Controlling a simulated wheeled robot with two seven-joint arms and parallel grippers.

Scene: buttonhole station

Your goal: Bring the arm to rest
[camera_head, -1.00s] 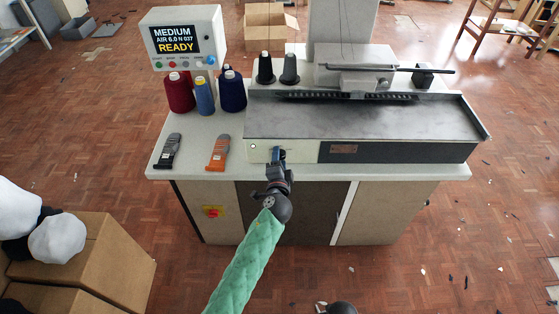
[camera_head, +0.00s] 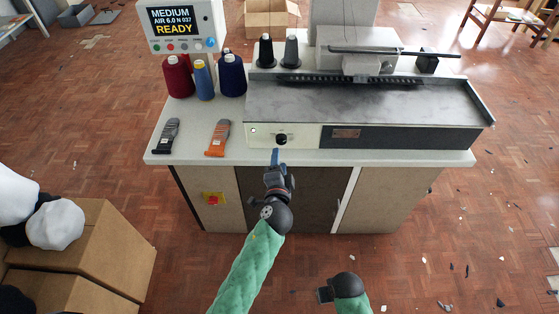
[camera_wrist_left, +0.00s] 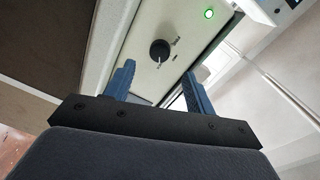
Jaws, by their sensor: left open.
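My left gripper (camera_head: 276,158) is in front of the machine's front edge, below and just short of a black knob (camera_head: 281,139) on the pale front panel (camera_head: 300,136). In the left wrist view its two blue fingers (camera_wrist_left: 158,88) stand apart with nothing between them. The knob also shows there (camera_wrist_left: 160,50), beyond the fingertips and clear of them, with a lit green lamp (camera_wrist_left: 209,13) to its upper right. My right arm (camera_head: 347,290) shows at the bottom of the head view; whether its jaws are open cannot be seen.
The table (camera_head: 400,158) holds the buttonhole machine, a control box (camera_head: 184,28) reading "MEDIUM" and "READY", thread cones (camera_head: 178,77), a grey-black tool (camera_head: 167,136) and an orange tool (camera_head: 218,138). Cardboard boxes (camera_head: 110,240) stand at lower left. Open floor lies right of the table.

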